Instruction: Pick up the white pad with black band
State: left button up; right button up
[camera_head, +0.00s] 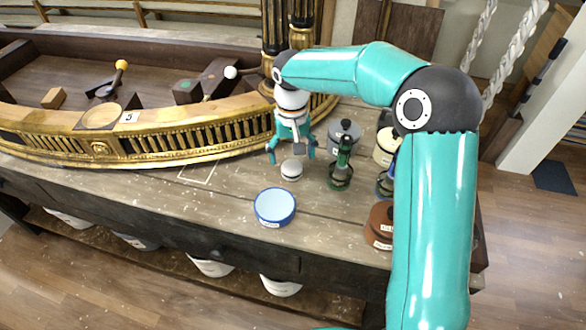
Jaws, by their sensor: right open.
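The white pad with black band (291,171) is a small round piece standing on the worn wooden tabletop (235,200), near the middle of the view. My right gripper (291,155) hangs just above and behind it, pointing down. Its teal fingers are spread apart with nothing between them. The fingertips look close to the pad's top, but I cannot tell their exact height. My left gripper is not in view.
A blue round tin (275,206) stands in front of the pad. A green-handled item (341,168), a grey lidded jar (345,133), a cream jar (384,149) and a brown container (379,226) stand to the right. The gilt console (180,138) curves behind left. A marked rectangle (198,171) lies bare.

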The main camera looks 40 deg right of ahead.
aim_at(292, 166)
notch_tip(292, 166, down, 4)
jog(key=shift+s+f+p, duration=0.1)
jog(key=shift+p, duration=0.35)
jog(key=shift+f, duration=0.5)
jog(key=c, duration=1)
